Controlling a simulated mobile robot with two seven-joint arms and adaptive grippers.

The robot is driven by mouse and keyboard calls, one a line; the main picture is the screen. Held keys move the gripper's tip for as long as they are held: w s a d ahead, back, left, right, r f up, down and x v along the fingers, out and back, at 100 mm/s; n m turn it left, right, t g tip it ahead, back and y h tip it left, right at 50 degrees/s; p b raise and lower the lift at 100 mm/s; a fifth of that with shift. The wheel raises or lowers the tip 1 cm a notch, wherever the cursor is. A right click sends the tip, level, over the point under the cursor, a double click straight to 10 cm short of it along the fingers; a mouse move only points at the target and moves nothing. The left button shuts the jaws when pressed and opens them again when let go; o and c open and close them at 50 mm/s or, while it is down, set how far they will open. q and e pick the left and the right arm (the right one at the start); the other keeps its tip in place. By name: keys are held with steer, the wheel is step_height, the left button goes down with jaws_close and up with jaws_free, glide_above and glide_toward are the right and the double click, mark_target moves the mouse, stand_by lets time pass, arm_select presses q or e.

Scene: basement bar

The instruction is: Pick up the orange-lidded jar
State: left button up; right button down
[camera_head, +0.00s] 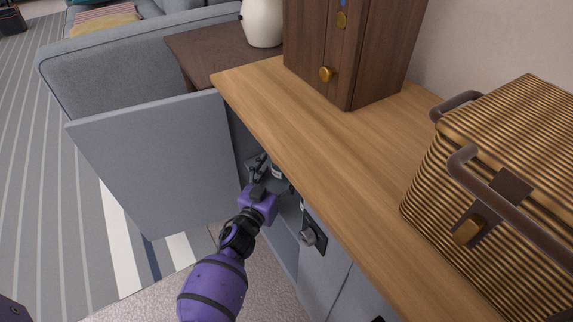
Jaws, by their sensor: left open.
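My left gripper (270,172) reaches from the bottom into the open grey cabinet under the wooden counter. Its fingers are apart, just below the counter's edge. A small pale and dark shape (277,172) shows at the fingertips, partly covered by the gripper and the counter. I cannot tell whether it is the jar. No orange lid shows. Most of the cabinet's inside is hidden by the counter top. My right gripper is not in view.
The cabinet door (150,165) stands open to the left of my arm. The wooden counter (335,150) overhangs the opening. A striped basket (510,150) and a dark wooden box (345,50) stand on it. A lock (313,238) sits on the cabinet front at right.

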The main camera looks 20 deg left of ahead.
arm_select(q)
steer(key=shift+w, duration=0.25)
steer(key=shift+s+r, duration=0.1)
steer(key=c, duration=1.4)
